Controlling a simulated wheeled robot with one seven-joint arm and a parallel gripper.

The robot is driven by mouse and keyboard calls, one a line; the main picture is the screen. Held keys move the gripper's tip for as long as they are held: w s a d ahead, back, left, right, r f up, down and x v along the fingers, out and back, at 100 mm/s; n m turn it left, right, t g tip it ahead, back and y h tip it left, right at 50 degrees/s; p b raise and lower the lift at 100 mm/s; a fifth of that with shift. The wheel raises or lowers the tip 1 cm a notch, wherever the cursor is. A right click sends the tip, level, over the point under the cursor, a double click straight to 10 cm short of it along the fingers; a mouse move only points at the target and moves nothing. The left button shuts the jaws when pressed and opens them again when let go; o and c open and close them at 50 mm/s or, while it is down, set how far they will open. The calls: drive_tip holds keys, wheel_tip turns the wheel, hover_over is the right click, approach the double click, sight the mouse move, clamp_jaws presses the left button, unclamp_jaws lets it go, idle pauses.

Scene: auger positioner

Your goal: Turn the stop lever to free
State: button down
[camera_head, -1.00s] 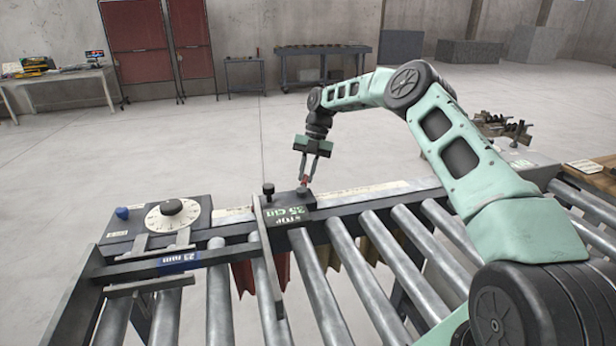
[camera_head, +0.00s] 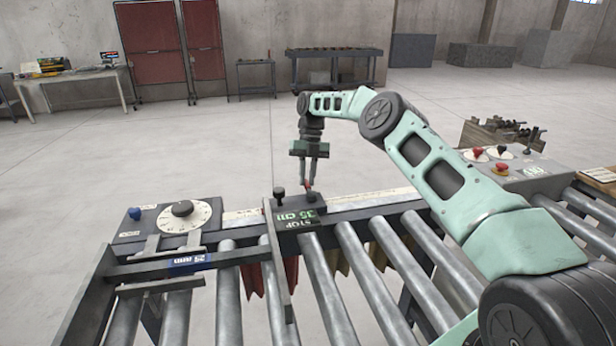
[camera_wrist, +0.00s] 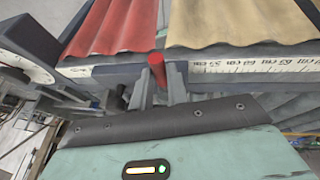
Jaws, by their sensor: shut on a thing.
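The stop block (camera_head: 298,217) is a dark housing on the rail behind the rollers, marked STOP and 35 cm. A black knob (camera_head: 279,193) stands on its left part. The small red stop lever (camera_head: 309,186) is at its right part, between my fingertips. My gripper (camera_head: 313,184) points down from above and is shut on the lever. In the wrist view the red lever tip (camera_wrist: 157,70) shows between the two grey fingers (camera_wrist: 158,92). The lever's base and any free or lock marks are hidden or too small to read.
A dial unit (camera_head: 170,217) with a blue knob stands left of the stop. A white scale strip (camera_head: 375,199) runs along the rail. Rollers (camera_head: 365,265) fill the front. A control box (camera_head: 515,170) with a red button is at right.

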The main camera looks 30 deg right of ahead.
drive_tip(key=c, duration=1.4)
unclamp_jaws()
drive_tip(key=shift+o, duration=0.2)
wheel_tip(320, 180, up, 10)
drive_tip(key=shift+b, duration=0.45)
drive_tip(key=shift+s, duration=0.1)
